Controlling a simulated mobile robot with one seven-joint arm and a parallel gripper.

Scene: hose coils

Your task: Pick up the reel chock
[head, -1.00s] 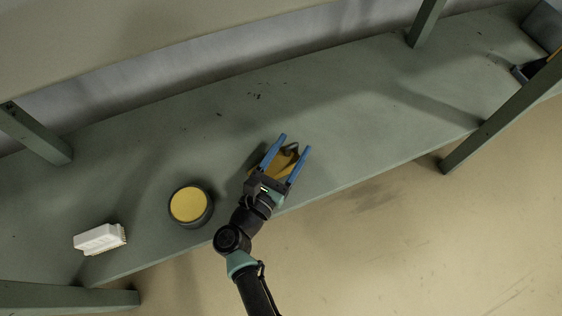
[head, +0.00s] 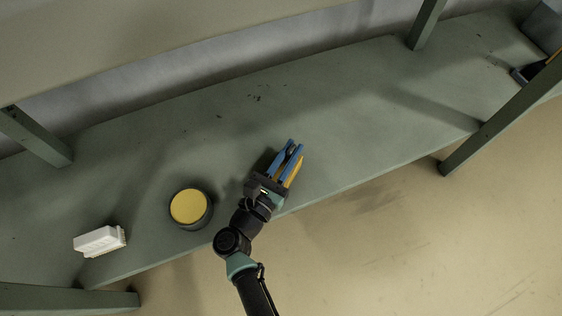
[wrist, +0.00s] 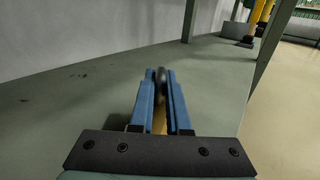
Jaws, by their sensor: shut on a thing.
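The reel chock (head: 294,171) is a yellow piece with a dark part, on the green shelf (head: 350,120) near its front edge. My gripper (head: 291,149) has its blue fingers shut on it. In the head view, yellow shows beside the right finger and a dark part between the fingertips. In the wrist view, a dark part (wrist: 161,75) and a strip of yellow show between the fingers (wrist: 162,90). Most of the chock is hidden by the fingers. I cannot tell whether it touches the shelf.
A round dark tub with a yellow top (head: 188,206) stands left of my gripper. A white brush-like block (head: 99,240) lies further left. Green posts (head: 500,118) stand along the shelf. A dark and yellow object (head: 537,68) is at the far right. The shelf's middle is clear.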

